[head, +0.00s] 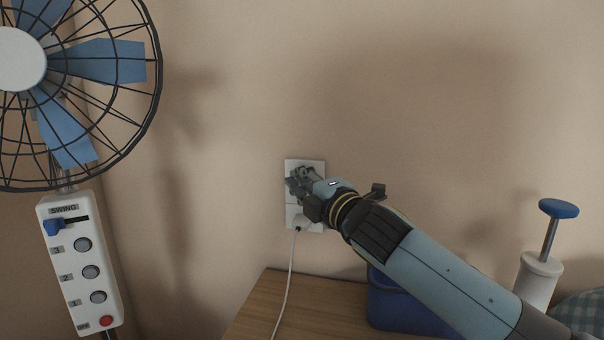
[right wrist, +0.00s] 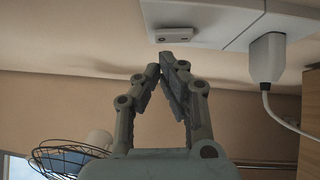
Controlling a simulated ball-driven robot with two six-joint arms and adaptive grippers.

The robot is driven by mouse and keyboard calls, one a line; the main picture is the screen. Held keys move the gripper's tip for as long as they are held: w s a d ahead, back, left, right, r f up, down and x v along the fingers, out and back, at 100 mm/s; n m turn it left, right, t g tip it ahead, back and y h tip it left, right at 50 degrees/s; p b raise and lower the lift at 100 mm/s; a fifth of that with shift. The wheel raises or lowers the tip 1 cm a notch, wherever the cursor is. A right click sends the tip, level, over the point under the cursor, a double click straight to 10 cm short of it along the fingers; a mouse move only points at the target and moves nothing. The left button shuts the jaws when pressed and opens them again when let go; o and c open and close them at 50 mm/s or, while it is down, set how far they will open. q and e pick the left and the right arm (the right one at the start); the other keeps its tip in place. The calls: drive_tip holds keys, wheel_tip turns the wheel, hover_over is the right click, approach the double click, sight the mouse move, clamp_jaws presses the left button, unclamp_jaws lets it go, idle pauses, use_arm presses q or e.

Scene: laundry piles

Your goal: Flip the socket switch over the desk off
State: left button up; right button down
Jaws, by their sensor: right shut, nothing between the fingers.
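The white wall socket (head: 311,164) is over the wooden desk (head: 255,310) in the head view, its middle partly covered by my right gripper (head: 299,180). A white plug (right wrist: 265,57) sits in the socket beside the switch. In the head view my gripper hides the switch. My left gripper is not in view.
A white cable (head: 287,285) hangs from the plug to the desk. A blue container (head: 395,307) and a white cylinder with a blue-topped plunger (head: 541,277) stand at the right. A caged blue fan (head: 90,60) with a button panel (head: 75,265) is at the left.

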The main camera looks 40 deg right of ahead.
drive_tip(key=shift+w+d+r, duration=0.1)
drive_tip(key=shift+w+d, duration=0.25)
drive_tip(key=shift+d, duration=0.05)
drive_tip(key=shift+w+d+r+p, duration=0.15)
drive_tip(key=shift+d+p, duration=0.05)
drive_tip(key=shift+p, duration=0.1)
